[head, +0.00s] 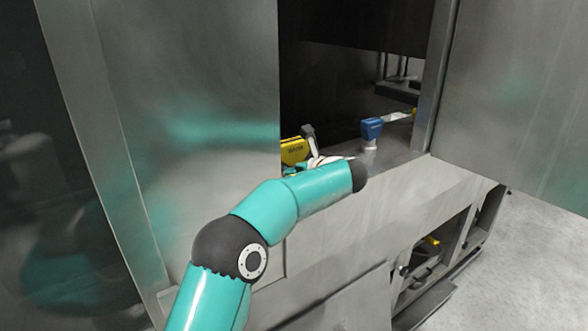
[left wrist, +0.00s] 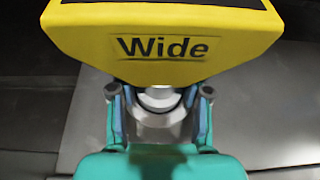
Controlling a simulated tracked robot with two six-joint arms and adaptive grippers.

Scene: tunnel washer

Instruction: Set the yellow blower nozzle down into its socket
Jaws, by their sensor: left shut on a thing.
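The yellow blower nozzle (head: 294,151) is inside the washer's opening, near the left edge of the opening in the head view. In the left wrist view the nozzle (left wrist: 165,45) fills the top, with "Wide" on its face and a pale round neck below. My left gripper (left wrist: 160,97) is shut on the nozzle, one finger on each side of its neck. In the head view the gripper is mostly hidden behind my teal forearm. I cannot make out the nozzle's socket in either view. My right gripper is not in view.
A blue nozzle (head: 371,129) stands on a pale base on the ledge (head: 392,138), right of the yellow one. A metal panel (head: 190,120) bounds the opening at left and an open door (head: 520,100) at right. The lower bay (head: 430,262) is open.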

